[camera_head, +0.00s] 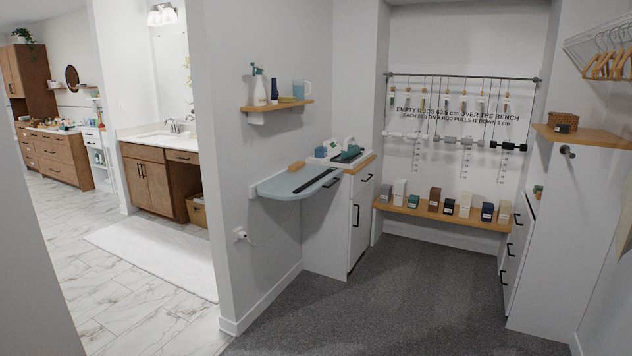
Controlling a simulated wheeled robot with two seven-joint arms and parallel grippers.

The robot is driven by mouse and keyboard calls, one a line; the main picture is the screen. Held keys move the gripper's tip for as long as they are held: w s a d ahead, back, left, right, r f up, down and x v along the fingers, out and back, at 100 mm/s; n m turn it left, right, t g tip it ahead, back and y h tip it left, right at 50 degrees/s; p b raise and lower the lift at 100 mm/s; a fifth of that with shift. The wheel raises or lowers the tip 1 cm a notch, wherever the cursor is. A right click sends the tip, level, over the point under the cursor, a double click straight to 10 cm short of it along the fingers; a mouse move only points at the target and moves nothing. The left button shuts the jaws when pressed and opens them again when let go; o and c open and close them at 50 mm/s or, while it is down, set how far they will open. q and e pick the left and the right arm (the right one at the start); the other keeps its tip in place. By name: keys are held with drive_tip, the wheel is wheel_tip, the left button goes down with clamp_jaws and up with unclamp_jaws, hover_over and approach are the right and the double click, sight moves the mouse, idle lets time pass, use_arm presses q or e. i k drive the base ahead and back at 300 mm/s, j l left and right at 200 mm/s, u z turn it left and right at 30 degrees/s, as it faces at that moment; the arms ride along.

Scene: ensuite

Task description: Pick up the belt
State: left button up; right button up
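A long dark strip (314,180) that looks like the belt lies flat on the light blue ironing board (277,187), which juts from the wall in the middle of the view. The strip runs at a slant towards the wooden-topped cabinet behind. At this distance I cannot make out a buckle. Neither of my grippers shows in the head view.
A wooden brush-like item (296,166) lies at the board's back edge. A teal iron (348,153) stands on the cabinet (352,215). A bench (450,217) with several boxes is at the back. The grey carpet (400,295) is clear.

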sight(302, 188)
drive_tip(key=i+z, duration=0.1)
drive_tip(key=i, duration=2.85)
drive_tip(key=i+j+z, duration=0.15)
drive_tip(key=i, duration=1.3)
